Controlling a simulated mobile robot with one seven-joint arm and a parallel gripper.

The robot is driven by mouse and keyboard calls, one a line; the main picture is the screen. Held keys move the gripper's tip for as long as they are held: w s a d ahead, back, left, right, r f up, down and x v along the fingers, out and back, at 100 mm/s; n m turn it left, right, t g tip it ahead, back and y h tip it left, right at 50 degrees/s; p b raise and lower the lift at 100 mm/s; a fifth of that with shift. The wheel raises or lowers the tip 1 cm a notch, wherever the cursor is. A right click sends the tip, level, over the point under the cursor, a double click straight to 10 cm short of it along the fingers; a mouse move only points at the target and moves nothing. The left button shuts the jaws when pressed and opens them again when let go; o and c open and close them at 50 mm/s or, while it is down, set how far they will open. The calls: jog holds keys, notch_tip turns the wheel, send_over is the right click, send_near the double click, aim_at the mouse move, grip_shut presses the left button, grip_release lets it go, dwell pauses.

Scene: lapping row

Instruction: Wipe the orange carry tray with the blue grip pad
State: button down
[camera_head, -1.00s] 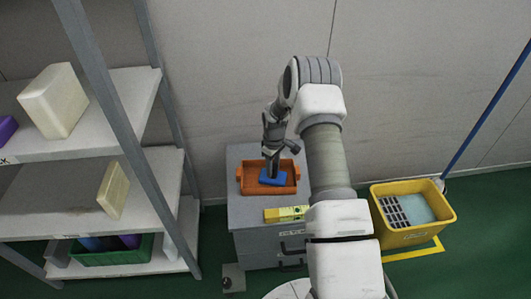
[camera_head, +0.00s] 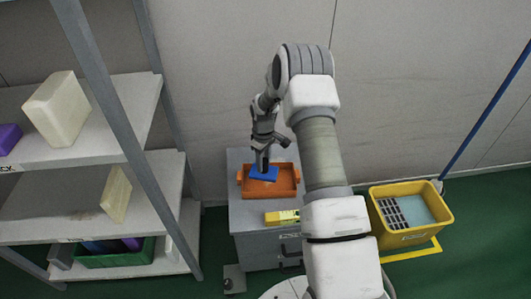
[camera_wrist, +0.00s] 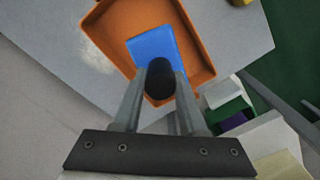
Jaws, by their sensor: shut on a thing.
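The orange carry tray (camera_head: 285,188) sits on top of a grey drawer cabinet and also fills the upper middle of the wrist view (camera_wrist: 112,33). The blue grip pad (camera_head: 261,174) is in the tray's upper left part in the head view; it also shows in the wrist view (camera_wrist: 150,45). My gripper (camera_head: 262,160) is shut on the pad's dark grip, which shows as a black round end in the wrist view (camera_wrist: 160,75). The pad is at the tray floor; whether it presses on it I cannot tell.
A yellow object (camera_head: 282,217) lies on the grey cabinet (camera_head: 245,215) in front of the tray. A shelf rack (camera_head: 150,195) with boxes stands at left. A yellow mop bucket (camera_head: 400,238) stands on the floor at right. The wall is close behind.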

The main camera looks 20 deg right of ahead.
jog(key=shift+r+p, duration=0.7)
jog(key=shift+r, duration=0.8)
jog(key=shift+s, duration=0.15)
